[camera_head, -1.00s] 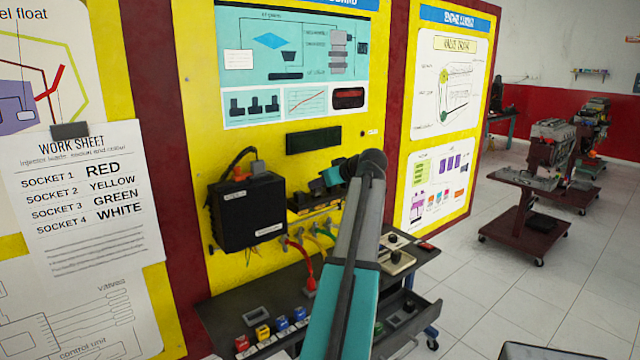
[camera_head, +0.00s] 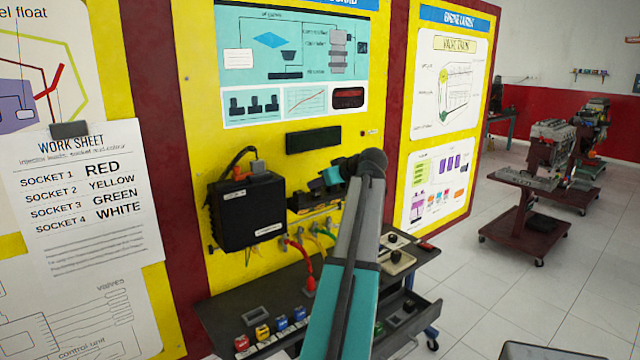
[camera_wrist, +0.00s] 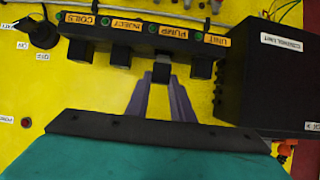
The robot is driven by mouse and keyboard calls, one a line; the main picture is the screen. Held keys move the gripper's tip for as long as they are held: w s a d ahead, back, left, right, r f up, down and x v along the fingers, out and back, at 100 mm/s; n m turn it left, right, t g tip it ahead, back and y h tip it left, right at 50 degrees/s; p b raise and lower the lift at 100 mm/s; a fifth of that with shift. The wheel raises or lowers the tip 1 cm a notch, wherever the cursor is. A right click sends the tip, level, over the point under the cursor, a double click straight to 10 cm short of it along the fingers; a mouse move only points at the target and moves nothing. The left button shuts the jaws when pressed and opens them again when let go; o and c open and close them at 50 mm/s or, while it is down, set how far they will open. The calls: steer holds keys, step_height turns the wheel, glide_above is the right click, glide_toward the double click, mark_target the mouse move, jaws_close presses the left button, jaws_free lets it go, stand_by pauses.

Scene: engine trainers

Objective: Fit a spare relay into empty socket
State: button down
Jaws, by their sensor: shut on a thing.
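In the wrist view, my gripper (camera_wrist: 161,78) is shut on a small black relay (camera_wrist: 161,72). The relay is at the edge of the dark relay block (camera_wrist: 105,35), in line with its row of black relays, such as one at the left (camera_wrist: 75,52) and one at the right (camera_wrist: 201,68). Labels on the block read COILS, INJECT, PUMP and UNIT. The held relay is near the PUMP label. The socket behind it is hidden, and I cannot tell whether the relay is seated. In the head view, my arm covers part of the relay block (camera_head: 303,200).
The black control unit (camera_head: 248,212) is beside the relay block; it also shows in the wrist view (camera_wrist: 272,65). Colored cables hang below. A dark bench (camera_head: 225,310) holds several colored connectors. An open drawer (camera_head: 425,312) with dark pieces is at the right.

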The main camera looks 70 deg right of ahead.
steer(key=shift+f+b, duration=0.55)
steer(key=shift+f, duration=0.25)
stand_by(0.8)
steer(key=c, duration=1.8)
jaws_free()
steer(key=shift+r, duration=0.1)
steer(key=shift+r+p+v, duration=0.15)
steer(key=shift+p+v, duration=0.15)
steer(key=shift+v, duration=0.95)
steer(key=shift+r+p+v, duration=0.15)
steer(key=shift+p+v, duration=0.1)
steer(key=shift+v, duration=0.95)
steer(key=shift+w+d+r, duration=0.1)
steer(key=shift+w, duration=0.05)
steer(key=shift+r+p, duration=0.55)
steer(key=shift+r, duration=1.2)
steer(key=shift+o, duration=0.6)
